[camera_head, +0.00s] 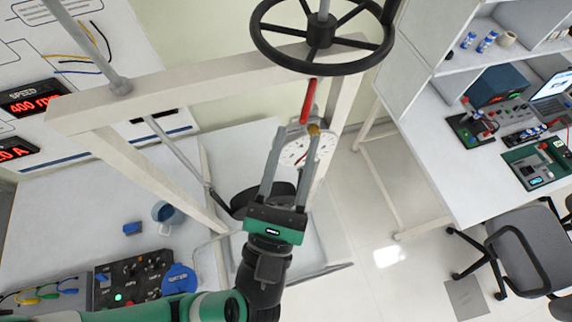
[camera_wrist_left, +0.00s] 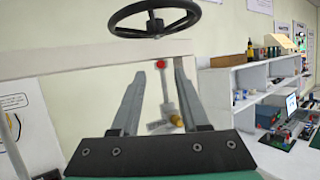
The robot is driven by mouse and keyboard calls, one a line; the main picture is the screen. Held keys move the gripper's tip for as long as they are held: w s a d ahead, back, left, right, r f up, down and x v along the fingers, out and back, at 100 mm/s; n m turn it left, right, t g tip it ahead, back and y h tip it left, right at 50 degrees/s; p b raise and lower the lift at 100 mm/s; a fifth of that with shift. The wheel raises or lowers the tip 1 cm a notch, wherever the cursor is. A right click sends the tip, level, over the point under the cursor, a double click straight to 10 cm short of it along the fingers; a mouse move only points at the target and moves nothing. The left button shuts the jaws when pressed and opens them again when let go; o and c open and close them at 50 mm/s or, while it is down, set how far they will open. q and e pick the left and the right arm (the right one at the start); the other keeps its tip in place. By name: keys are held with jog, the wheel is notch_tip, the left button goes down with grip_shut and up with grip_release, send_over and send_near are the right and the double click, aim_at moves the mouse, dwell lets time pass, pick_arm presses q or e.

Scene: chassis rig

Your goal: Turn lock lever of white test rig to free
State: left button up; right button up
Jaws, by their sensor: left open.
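The white test rig (camera_head: 142,180) is a frame of pale beams in the head view, with a black handwheel (camera_head: 320,42) on top. Its lock lever (camera_head: 308,101) has a red grip and hangs below the wheel, beside a round white dial (camera_head: 297,150) and a small brass knob (camera_head: 314,130). My left gripper (camera_head: 296,134) is open, its two grey fingers pointing up toward the lever. In the left wrist view, the lever's red end (camera_wrist_left: 160,64) and grey stem appear between the fingertips (camera_wrist_left: 160,72); contact cannot be told. My right gripper is out of view.
A black control box (camera_head: 132,278) and a blue mug (camera_head: 166,213) stand at the lower left. A white workbench (camera_head: 450,170) with shelves and electronics is at the right, with a grey chair (camera_head: 512,245).

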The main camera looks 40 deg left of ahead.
pick_arm(q)
jog(key=b+v, duration=0.1)
jog(key=v, duration=0.4)
jog(key=shift+s+d+f, duration=0.1)
jog(key=shift+s+f, duration=0.05)
jog(key=shift+s, duration=0.2)
